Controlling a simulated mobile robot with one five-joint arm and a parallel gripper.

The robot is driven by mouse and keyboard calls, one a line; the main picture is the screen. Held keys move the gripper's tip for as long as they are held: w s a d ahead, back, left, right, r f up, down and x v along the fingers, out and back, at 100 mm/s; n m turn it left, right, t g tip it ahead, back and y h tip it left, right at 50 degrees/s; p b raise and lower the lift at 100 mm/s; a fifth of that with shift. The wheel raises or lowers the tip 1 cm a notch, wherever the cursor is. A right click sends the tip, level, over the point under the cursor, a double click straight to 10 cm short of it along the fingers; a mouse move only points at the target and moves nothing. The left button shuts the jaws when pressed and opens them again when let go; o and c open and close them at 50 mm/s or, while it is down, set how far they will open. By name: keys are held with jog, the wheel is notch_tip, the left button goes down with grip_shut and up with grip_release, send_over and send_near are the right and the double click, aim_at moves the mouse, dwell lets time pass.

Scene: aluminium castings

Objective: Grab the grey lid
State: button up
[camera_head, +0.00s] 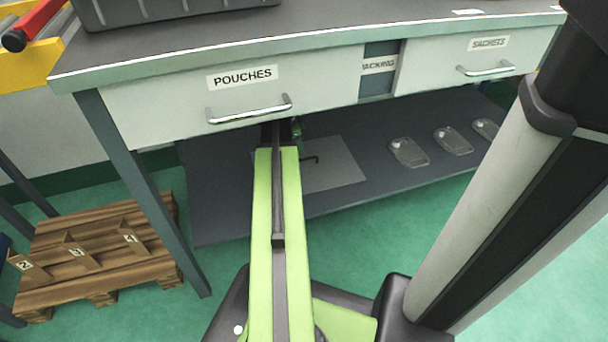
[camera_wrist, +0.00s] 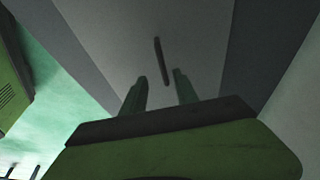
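The grey lid (camera_head: 340,168) is a flat panel lying on the dark lower shelf under the workbench, with a thin dark handle (camera_head: 312,158) on top. My arm hides part of its left side. In the wrist view the lid (camera_wrist: 105,35) fills the upper middle, and its dark bar handle (camera_wrist: 161,60) shows near the centre. My gripper (camera_wrist: 160,76) is open, with its two fingers apart. The handle appears between and just beyond the fingertips, and I see no finger touching it. In the head view the gripper end is mostly hidden behind my arm.
The bench has a POUCHES drawer (camera_head: 240,95) and a SACHETS drawer (camera_head: 480,62) above the shelf (camera_head: 225,205). Three small clear trays lie on the shelf to the right, the nearest (camera_head: 408,153) beside the lid. A bench leg (camera_head: 140,190) and a wooden pallet (camera_head: 95,278) stand at left.

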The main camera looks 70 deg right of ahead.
aim_at(306, 162)
jog(key=shift+s+d+f, duration=0.1)
jog(key=shift+s+f, duration=0.05)
jog(key=shift+f, duration=0.2)
jog(key=b+x, duration=0.5)
jog(key=shift+d+f, duration=0.2)
jog(key=shift+d, duration=0.1)
jog(key=shift+r, duration=0.2)
jog(key=shift+c, duration=0.5)
grip_shut()
